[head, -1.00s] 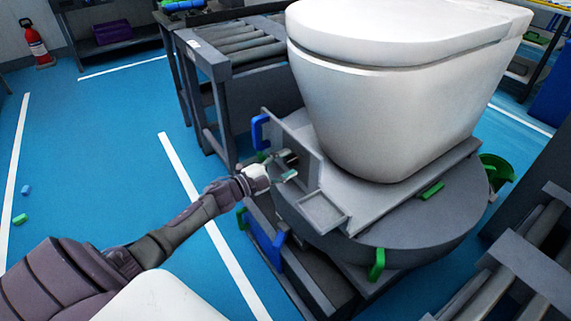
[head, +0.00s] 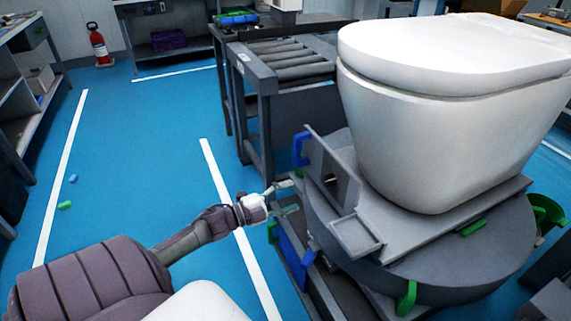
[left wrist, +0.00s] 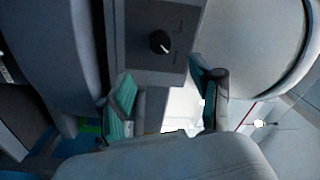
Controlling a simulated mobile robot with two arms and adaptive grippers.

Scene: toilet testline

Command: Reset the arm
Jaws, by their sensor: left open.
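My left arm reaches in from the left in the head view. Its gripper (head: 283,197) is open and empty, in the air just left of the grey turntable fixture (head: 430,262). Its two teal-padded fingers stand apart, and they also show in the left wrist view (left wrist: 168,103). Beyond them in that view is a grey panel with a black rotary knob (left wrist: 160,42). A white toilet (head: 440,130) with its lid shut sits on the fixture's plate. My right gripper is not in view.
A roller conveyor (head: 300,65) stands behind the fixture. Blue and green handles, such as the green one (head: 406,298), stick out around the fixture. Small blocks (head: 66,205) lie on the blue floor at left.

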